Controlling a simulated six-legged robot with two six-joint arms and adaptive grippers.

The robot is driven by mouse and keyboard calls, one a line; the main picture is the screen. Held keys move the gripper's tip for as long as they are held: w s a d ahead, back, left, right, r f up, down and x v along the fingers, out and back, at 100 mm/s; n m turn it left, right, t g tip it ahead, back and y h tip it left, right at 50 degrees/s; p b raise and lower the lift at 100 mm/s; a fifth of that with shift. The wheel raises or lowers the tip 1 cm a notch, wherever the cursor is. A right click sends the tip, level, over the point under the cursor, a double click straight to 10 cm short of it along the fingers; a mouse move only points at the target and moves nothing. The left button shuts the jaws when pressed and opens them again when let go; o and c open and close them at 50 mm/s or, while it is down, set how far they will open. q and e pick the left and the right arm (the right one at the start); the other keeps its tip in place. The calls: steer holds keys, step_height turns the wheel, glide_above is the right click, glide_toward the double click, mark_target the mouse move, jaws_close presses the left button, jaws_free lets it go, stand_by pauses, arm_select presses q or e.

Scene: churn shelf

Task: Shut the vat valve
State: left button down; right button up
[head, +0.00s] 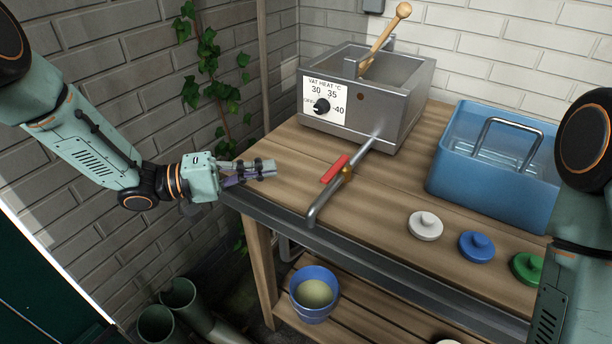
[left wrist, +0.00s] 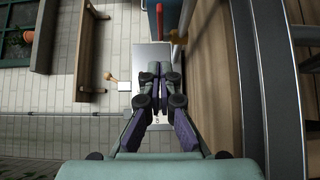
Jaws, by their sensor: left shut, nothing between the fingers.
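The grey metal vat (head: 400,122) stands on the wooden bench, with a heat dial on its front. Its outlet pipe (head: 325,203) runs toward the bench's front edge and bends down at the end. The valve's red lever (head: 335,168) lies roughly along the pipe, on its left side, by a brass body (head: 346,174). My left gripper (head: 268,168) is shut and empty, left of the lever and apart from it, over the bench's left edge. The left wrist view shows its closed fingers (left wrist: 160,72) and a red part (left wrist: 172,38) beyond them. My right gripper is out of view.
A blue tub (head: 480,175) stands at the right of the bench. White (head: 425,225), blue (head: 477,246) and green (head: 527,267) knobbed lids lie in front of it. A blue bucket (head: 313,308) with pale contents stands on the lower shelf. Boots (head: 180,300) stand at lower left.

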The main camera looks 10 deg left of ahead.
mark_target(329, 170)
arm_select(q)
steer(key=b+x, duration=0.1)
steer(key=x, duration=0.3)
steer(key=shift+d+f, duration=0.1)
steer(key=shift+d, duration=0.1)
steer(key=d, duration=0.3)
steer(key=shift+s, duration=0.4)
steer(key=shift+s+d+b, duration=0.2)
steer(key=shift+d+b, duration=0.1)
steer(key=shift+d, duration=0.25)
